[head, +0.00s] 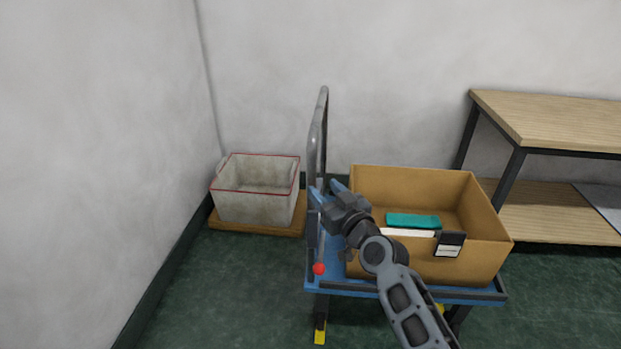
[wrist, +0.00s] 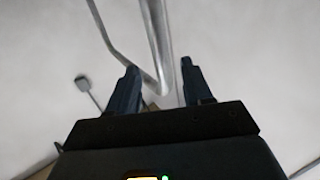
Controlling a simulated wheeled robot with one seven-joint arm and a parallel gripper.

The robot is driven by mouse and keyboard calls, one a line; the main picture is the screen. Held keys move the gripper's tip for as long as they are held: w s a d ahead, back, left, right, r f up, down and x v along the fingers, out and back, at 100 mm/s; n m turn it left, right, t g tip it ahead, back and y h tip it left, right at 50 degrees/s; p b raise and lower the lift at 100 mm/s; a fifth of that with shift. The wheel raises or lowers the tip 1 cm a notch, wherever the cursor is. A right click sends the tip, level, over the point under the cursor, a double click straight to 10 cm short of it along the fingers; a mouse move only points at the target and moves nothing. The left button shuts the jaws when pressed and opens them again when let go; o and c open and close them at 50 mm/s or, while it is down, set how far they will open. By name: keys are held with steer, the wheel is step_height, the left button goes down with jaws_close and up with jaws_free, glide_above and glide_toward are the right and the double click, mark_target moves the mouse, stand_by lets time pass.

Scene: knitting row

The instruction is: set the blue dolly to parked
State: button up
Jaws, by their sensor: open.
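The blue dolly (head: 346,287) stands on the green floor with a grey tubular push handle (head: 322,120) upright at its left end. A red knob (head: 319,268) shows low at that end, below my gripper. A yellow-tipped foot (head: 320,332) is under the near left corner. My gripper (head: 327,189) is open beside the handle, above the dolly's left end. In the wrist view, the handle tube (wrist: 158,45) runs into the gap between my open fingers (wrist: 160,82); I cannot tell whether it touches them or lies beyond them.
A brown box (head: 465,262) holding a teal item (head: 413,221) fills much of the deck. A pale bin (head: 255,205) on a wooden base (head: 230,227) stands in the corner. A wooden shelf unit (head: 545,120) is at right. The floor left of the dolly is clear.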

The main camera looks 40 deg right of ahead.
mark_target(314, 178)
steer(key=p+x, duration=0.1)
steer(key=x, duration=0.6)
steer(key=shift+w, duration=0.2)
jaws_close()
stand_by(0.5)
